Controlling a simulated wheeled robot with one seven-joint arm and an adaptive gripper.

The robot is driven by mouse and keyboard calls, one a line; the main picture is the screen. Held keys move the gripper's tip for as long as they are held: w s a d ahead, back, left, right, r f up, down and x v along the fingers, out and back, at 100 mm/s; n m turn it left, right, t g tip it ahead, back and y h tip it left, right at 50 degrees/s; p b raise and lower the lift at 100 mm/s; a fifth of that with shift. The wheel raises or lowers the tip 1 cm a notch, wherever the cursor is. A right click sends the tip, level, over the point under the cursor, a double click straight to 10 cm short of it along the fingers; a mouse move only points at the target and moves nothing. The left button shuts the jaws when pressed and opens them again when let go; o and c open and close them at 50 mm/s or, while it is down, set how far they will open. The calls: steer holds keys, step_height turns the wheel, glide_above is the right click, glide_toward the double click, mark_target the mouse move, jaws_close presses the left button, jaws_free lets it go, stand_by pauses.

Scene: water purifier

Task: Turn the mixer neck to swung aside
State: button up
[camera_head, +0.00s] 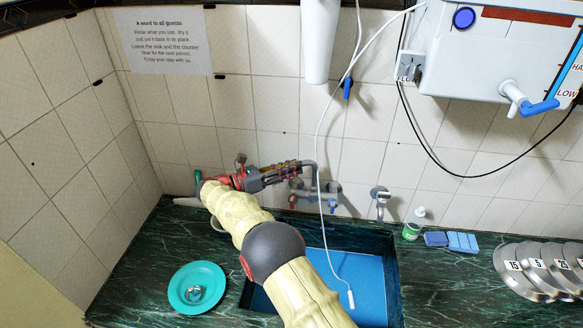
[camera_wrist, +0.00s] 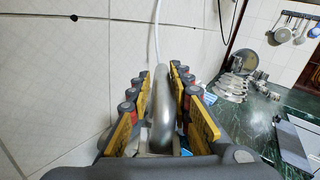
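The mixer neck is a grey metal curved tube. In the head view (camera_head: 318,185) it rises above the back edge of the blue sink, by the wall taps. In the wrist view the neck (camera_wrist: 163,110) runs between the two fingers of my gripper (camera_wrist: 160,78). In the head view my gripper (camera_head: 299,167) reaches in from the left, its fingertips at the top of the neck. The fingers look open, with narrow gaps on both sides of the tube; contact is not clear. The mixer body (camera_head: 300,193) has a red and a blue handle and is partly hidden.
A white cable (camera_head: 319,130) hangs in front of the neck into the sink (camera_head: 368,275). A teal plate (camera_head: 182,288) is left of the sink. A small bottle (camera_head: 414,224), blue sponges (camera_head: 455,241) and metal discs (camera_head: 530,265) stand to the right. The tiled wall is close behind.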

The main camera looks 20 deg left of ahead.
steer(key=shift+o, duration=1.3)
steer(key=shift+r, duration=0.1)
steer(key=v, duration=1.2)
